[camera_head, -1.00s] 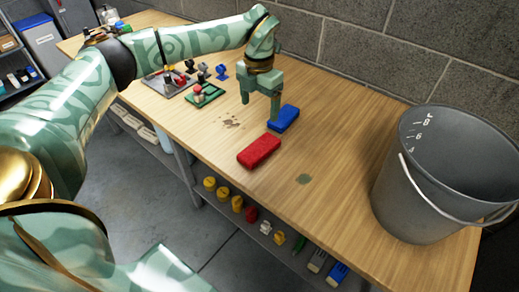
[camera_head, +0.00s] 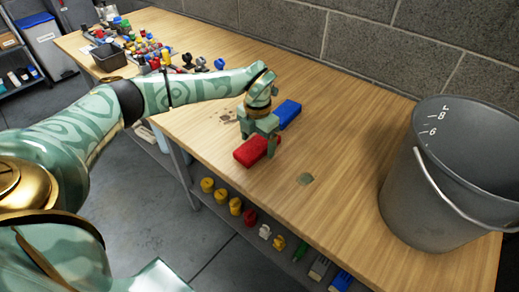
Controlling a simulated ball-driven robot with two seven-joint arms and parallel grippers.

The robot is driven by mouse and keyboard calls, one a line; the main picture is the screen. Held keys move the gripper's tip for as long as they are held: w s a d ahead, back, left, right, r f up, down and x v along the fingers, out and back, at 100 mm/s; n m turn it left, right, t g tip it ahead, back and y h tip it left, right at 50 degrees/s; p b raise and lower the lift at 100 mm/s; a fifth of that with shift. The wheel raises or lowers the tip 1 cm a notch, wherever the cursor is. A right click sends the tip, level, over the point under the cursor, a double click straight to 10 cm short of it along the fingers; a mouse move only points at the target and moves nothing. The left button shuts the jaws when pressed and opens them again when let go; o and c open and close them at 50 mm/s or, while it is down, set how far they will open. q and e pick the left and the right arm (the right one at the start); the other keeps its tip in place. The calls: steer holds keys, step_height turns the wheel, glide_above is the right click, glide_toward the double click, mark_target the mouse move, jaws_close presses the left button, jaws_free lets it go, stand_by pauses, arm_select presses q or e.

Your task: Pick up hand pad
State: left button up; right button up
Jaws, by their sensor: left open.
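Two block-shaped pads lie on the wooden table. The red pad (camera_head: 248,153) is nearer the table's front edge, and the blue pad (camera_head: 289,112) lies behind it to the right. Which one is the hand pad I cannot tell. My left gripper (camera_head: 258,149) is open, with its fingers pointing down at the red pad. One finger shows in front of the pad's right part and the other is by its far left side. Contact cannot be made out. My right gripper is not in view.
A grey bucket (camera_head: 437,190) stands at the table's right end. Small coloured parts and a dark bin (camera_head: 108,57) are at the far left. Several coloured items sit on a shelf below the front edge. The wooden table (camera_head: 345,140) is clear between the pads and the bucket.

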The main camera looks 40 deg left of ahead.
mark_target(258, 144)
arm_select(q)
steer(key=shift+f, duration=0.1)
steer(key=shift+c, duration=1.2)
steer(key=c, duration=0.8)
